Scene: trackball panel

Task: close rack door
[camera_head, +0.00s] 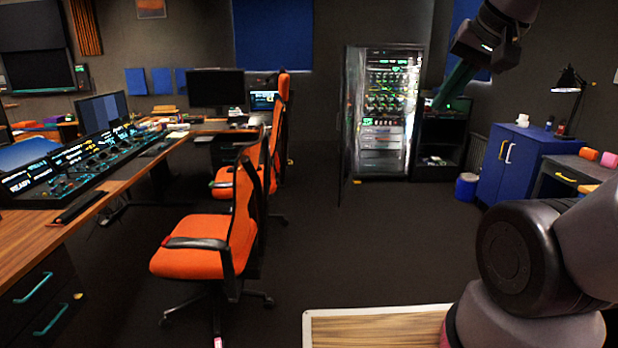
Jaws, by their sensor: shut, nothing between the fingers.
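The equipment rack (388,118) stands against the back wall, right of centre, with lit units and cables showing inside. Its door (346,130) is open and seen nearly edge-on as a thin dark panel at the rack's left side, reaching toward me. My gripper (440,102) hangs in the upper right, its dark fingers pointing down and left. The fingers are together and empty. In the picture they overlap the area just right of the rack. They look well nearer to me than the rack, and apart from the door.
Orange chairs (205,262) stand left of centre by the long wooden desk (100,210). A blue cabinet (507,165) and a blue bin (467,187) stand at right. A low wooden surface (375,328) is close in front. The dark floor (370,240) before the rack is clear.

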